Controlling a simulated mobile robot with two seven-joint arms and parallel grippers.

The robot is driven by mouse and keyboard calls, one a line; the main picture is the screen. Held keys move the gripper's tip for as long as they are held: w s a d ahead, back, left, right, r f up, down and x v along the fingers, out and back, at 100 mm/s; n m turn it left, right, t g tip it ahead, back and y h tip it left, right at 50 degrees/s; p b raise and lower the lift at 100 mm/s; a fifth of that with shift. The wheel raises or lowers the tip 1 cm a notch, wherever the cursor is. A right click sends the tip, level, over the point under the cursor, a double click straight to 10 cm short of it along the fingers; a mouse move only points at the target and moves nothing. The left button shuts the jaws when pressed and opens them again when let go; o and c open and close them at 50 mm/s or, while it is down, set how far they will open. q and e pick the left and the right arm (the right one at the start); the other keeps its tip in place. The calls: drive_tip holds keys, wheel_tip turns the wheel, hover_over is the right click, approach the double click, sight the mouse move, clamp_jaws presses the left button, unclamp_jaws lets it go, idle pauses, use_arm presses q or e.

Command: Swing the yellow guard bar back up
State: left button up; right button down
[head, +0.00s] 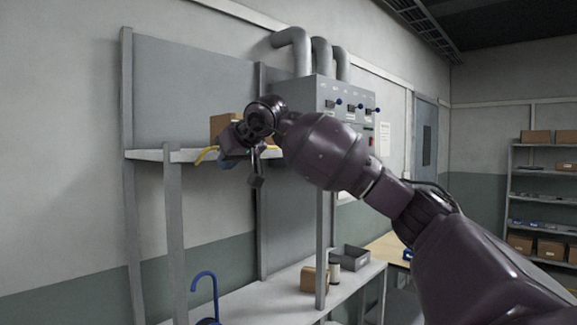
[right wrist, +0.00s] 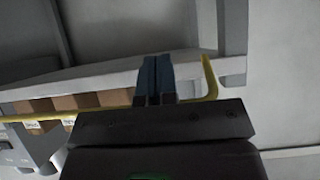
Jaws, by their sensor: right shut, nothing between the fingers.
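The yellow guard bar (head: 206,154) shows in the head view as a short bent end at the front edge of the upper shelf (head: 146,155); my right arm hides the rest. In the right wrist view the bar (right wrist: 211,82) runs across in front of a row of cardboard boxes and bends toward the shelf edge at its right end. My right gripper (right wrist: 157,64) is shut and empty, its blue fingers overlapping the bar in that view; I cannot tell whether they touch it. In the head view the gripper (head: 226,163) is beside the bar's bent end. My left gripper is out of view.
A grey control box (head: 345,95) with several switches stands behind my right arm. A lower bench (head: 255,304) holds a grey bin (head: 350,257), a cardboard box (head: 313,279) and a blue hooked object (head: 204,277). Shelf posts stand close by. Stocked shelving (head: 543,190) is at far right.

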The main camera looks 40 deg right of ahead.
drive_tip(key=shift+w+r, duration=0.15)
drive_tip(key=shift+r, duration=0.25)
drive_tip(key=shift+w+r, duration=0.15)
drive_tip(key=shift+r, duration=0.4)
drive_tip(key=shift+w+r, duration=0.15)
drive_tip(key=shift+r, duration=0.4)
drive_tip(key=shift+r, duration=0.15)
drive_tip(key=shift+w+r, duration=0.4)
drive_tip(key=shift+s, duration=0.1)
